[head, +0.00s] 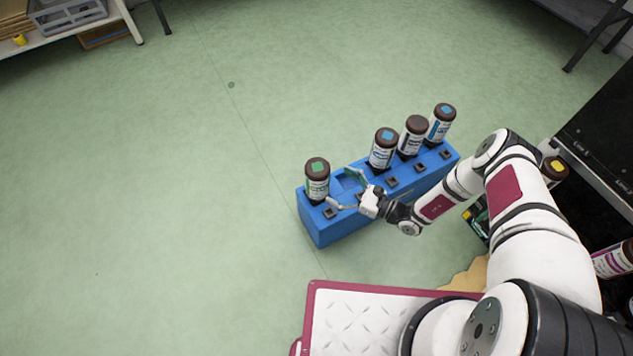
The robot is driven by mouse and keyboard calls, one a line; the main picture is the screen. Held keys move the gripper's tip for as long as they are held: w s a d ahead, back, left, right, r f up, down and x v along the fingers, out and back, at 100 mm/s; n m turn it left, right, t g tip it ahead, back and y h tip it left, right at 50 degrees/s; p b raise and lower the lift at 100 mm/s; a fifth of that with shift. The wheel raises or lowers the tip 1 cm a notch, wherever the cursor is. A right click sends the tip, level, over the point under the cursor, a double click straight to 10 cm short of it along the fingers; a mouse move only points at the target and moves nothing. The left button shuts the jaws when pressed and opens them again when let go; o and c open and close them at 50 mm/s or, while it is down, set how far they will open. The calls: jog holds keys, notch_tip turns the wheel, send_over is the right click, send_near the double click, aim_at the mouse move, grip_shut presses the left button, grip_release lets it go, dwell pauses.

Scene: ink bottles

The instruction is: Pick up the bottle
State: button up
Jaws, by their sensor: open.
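Several dark-capped bottles with white labels stand upright in a blue rack (323,234) on the floor. The leftmost bottle (317,190) has a green square on its cap and stands apart from the others. To the right are a blue-marked bottle (382,158), a plain brown-capped bottle (410,146) and another blue-marked bottle (437,131). My gripper (343,188) is open and empty. Its fingers spread toward the green-marked bottle from the right, above an empty slot (350,181). One fingertip is close to the bottle's lower side; I cannot tell whether it touches.
A black machine (600,125) stands at the right, with a yellow-marked bottle (554,172) and a magenta-labelled bottle (612,261) by it. A white shelf (85,24) with a grey crate (68,14) is at top left. The green floor (150,180) left of the rack is clear.

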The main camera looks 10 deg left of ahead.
aim_at(318, 175)
jog(key=shift+b+x, duration=0.9)
jog(key=shift+x, duration=3.05)
jog(key=c, duration=1.7)
